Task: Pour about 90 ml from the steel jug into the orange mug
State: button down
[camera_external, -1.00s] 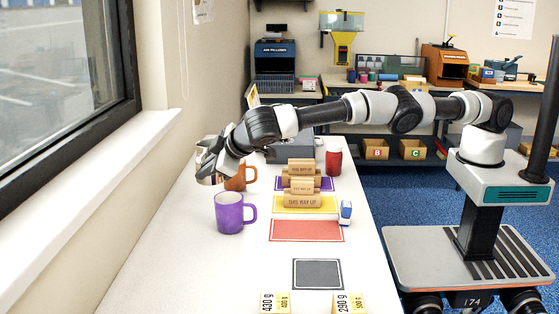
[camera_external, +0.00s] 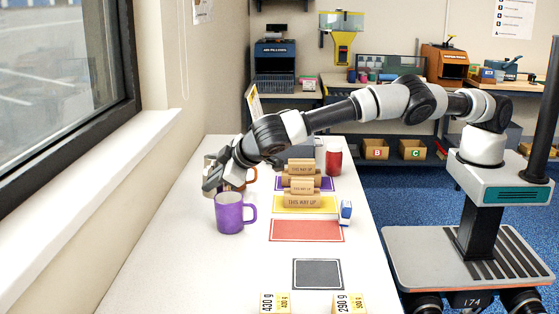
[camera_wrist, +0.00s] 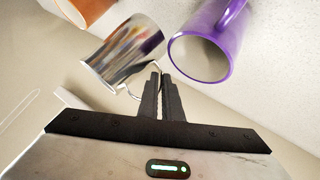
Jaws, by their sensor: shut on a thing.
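My gripper (camera_external: 212,184) is low over the white table, close to the left of the purple mug (camera_external: 229,213). In the wrist view its fingers (camera_wrist: 160,88) are shut on the handle of the shiny steel jug (camera_wrist: 126,50). In the external view the jug (camera_external: 209,160) is mostly hidden behind my gripper. It looks nearly upright; whether it touches the table I cannot tell. The orange mug (camera_external: 250,175) stands behind my wrist, largely covered; a bit of it (camera_wrist: 88,9) shows at the top of the wrist view. The liquid levels are not visible.
The purple mug (camera_wrist: 208,45) is close to my fingers. The table's front left (camera_external: 180,270) is clear.

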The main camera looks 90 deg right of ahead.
jog(key=m+t+y+p, duration=0.2)
jog(key=m+y+p, duration=0.25)
jog(key=y, duration=0.25)
send_near(205, 159)
jog(key=shift+n, duration=0.25)
jog(key=shift+d+p+x, duration=0.15)
jog(key=shift+d+x, duration=0.05)
jog(key=shift+x, duration=0.85)
jog(key=shift+d+p+x, duration=0.15)
jog(key=shift+x, duration=0.95)
jog(key=shift+d+r+y, duration=0.3)
jog(key=shift+r+y, duration=0.05)
jog(key=shift+y, duration=0.15)
jog(key=shift+d+r+p, duration=0.1)
jog(key=shift+r+p, duration=0.05)
jog(key=shift+p, duration=0.2)
jog(key=shift+s+d+r+m+y, duration=0.1)
jog(key=shift+d+r+m+y, duration=0.3)
jog(key=shift+m+y, duration=0.1)
jog(key=shift+s+d+r+m+t+y+p, duration=0.1)
jog(key=shift+d+r+m+t+y+p, duration=0.2)
jog(key=shift+d+r+y+p, duration=0.15)
jog(key=shift+d, duration=0.2)
